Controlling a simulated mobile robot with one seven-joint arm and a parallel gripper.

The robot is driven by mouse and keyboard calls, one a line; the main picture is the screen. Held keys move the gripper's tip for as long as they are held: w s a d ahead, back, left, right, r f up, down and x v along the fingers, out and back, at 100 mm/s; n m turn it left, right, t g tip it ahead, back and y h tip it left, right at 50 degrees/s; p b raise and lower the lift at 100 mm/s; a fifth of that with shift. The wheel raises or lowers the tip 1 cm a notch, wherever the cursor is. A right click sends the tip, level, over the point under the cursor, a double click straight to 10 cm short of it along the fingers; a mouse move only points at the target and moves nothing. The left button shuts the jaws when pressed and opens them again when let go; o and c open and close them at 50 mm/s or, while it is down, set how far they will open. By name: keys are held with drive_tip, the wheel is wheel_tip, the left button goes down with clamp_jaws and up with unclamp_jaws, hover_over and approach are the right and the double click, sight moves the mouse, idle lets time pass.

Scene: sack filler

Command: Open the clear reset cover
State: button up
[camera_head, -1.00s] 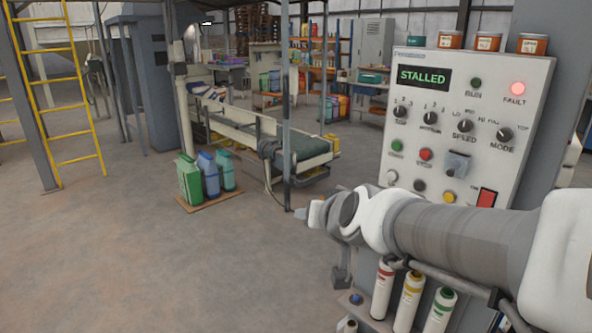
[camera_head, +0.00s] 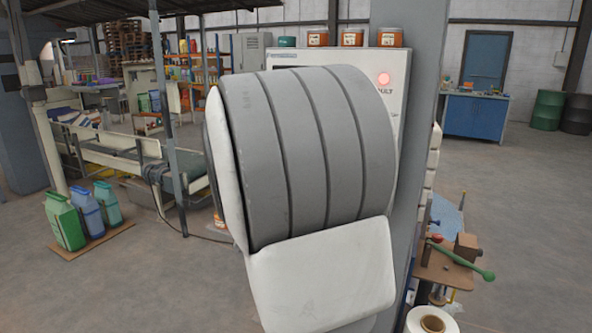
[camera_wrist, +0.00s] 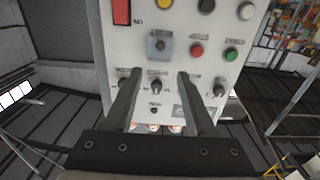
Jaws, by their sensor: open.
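The clear reset cover (camera_wrist: 160,46) shows in the wrist view as a small, greyish see-through box on the white control panel (camera_wrist: 180,20), which appears upside down. It looks closed, with a dark round part inside. My gripper (camera_wrist: 158,76) is open and empty, its two dark fingers apart and pointing towards the panel. The cover lies just beyond the fingertips, roughly centred between them. How far the tips are from the panel I cannot tell. In the head view my arm hides the cover, my gripper and most of the panel.
Around the cover are a red switch (camera_wrist: 121,12), a red button (camera_wrist: 196,52), a green button (camera_wrist: 231,54) and a knob (camera_wrist: 155,85). The fault light (camera_head: 384,79) glows red. Orange tins (camera_head: 352,38) stand on the panel. A small bench with a green-handled tool (camera_head: 470,262) is at right.

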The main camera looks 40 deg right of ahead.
drive_tip(key=b+x, duration=0.1)
drive_tip(key=x, duration=1.4)
drive_tip(key=shift+c, duration=0.2)
clamp_jaws()
idle(0.7)
